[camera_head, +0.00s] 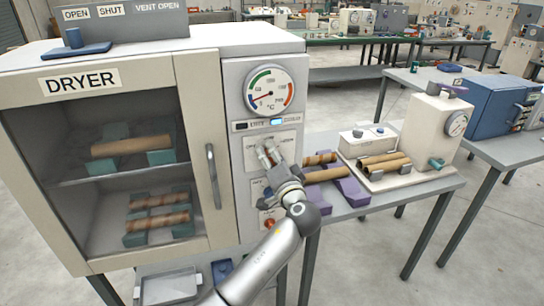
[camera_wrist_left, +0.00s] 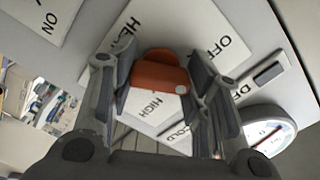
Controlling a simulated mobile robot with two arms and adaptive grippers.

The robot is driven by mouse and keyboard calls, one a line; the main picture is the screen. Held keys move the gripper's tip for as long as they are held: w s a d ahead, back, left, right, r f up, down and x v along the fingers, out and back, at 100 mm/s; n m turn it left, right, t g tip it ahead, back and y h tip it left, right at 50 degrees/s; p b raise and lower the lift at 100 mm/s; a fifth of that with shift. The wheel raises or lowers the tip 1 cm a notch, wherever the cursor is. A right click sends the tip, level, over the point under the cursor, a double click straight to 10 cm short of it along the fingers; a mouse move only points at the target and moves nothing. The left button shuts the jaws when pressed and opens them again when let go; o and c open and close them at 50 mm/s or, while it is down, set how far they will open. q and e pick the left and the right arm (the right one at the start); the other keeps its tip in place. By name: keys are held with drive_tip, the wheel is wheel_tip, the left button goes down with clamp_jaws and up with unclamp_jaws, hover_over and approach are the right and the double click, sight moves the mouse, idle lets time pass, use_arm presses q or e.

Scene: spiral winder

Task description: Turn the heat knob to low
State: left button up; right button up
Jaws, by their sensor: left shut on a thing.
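The heat knob (camera_wrist_left: 160,72) is an orange-red knob with a white dot near its lower right edge in the left wrist view. It sits on a white plate (camera_wrist_left: 205,40) with OFF at upper right, HIGH below the knob and a partly covered word starting HE at left. My left gripper (camera_head: 266,156) reaches the dryer's control panel, and its fingers stand on both sides of the knob, shut on it. In the head view the gripper hides the knob. I cannot tell exactly which setting the knob marks. My right gripper is not in view.
The dryer (camera_head: 60,60) has a closed glass door with a vertical handle (camera_head: 212,175). A round temperature gauge (camera_head: 270,90) sits above the knob plate, and a red button (camera_head: 270,223) below. A table (camera_head: 400,190) with brown tubes and a white machine (camera_head: 432,125) stands to the right.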

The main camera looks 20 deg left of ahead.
use_arm(q)
drive_tip(key=m+p, duration=0.1)
drive_tip(key=m, duration=0.3)
drive_tip(key=shift+p, duration=0.4)
drive_tip(key=shift+m+p, duration=0.35)
drive_tip(key=shift+m, duration=0.45)
drive_tip(key=shift+f, duration=0.1)
drive_tip(key=o, duration=1)
drive_tip(key=shift+o, duration=0.2)
drive_tip(key=v, duration=1.2)
